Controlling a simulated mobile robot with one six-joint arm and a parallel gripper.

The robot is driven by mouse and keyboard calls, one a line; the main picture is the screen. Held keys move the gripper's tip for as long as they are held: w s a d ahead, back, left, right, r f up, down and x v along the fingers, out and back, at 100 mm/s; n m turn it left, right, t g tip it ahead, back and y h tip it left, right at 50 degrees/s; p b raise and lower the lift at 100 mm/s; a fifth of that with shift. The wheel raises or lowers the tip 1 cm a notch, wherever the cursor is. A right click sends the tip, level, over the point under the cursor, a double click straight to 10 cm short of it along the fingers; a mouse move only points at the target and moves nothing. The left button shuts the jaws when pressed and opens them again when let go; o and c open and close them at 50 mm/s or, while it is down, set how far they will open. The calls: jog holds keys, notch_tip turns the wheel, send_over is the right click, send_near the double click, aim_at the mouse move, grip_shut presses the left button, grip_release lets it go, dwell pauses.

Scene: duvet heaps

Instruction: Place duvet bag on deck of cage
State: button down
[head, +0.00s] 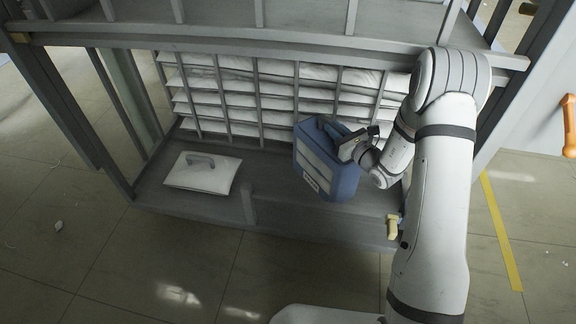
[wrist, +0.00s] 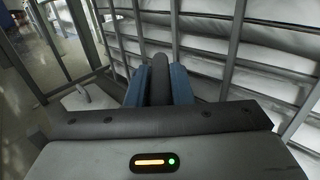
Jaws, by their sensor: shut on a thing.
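A blue duvet bag (head: 318,172) with pale panels and a small label hangs upright, slightly tilted, over the right part of the cage's grey deck (head: 265,192). My gripper (head: 333,127) is above the bag and shut on its handle. Whether the bag's underside touches the deck I cannot tell. A white duvet bag (head: 200,178) with a grey handle lies flat on the deck's left part.
Grey bars (head: 258,95) close off the cage's back, with stacked white duvets (head: 232,85) behind them. A low grey stub (head: 249,203) stands at the deck's front edge. A yellow latch (head: 393,227) is at the front right. Bare deck lies between the two bags.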

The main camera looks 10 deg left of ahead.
notch_tip(320, 180, down, 8)
jog(key=b, duration=0.3)
jog(key=shift+f, duration=0.2)
jog(key=shift+f, duration=0.2)
jog(key=c, duration=1.3)
grip_release()
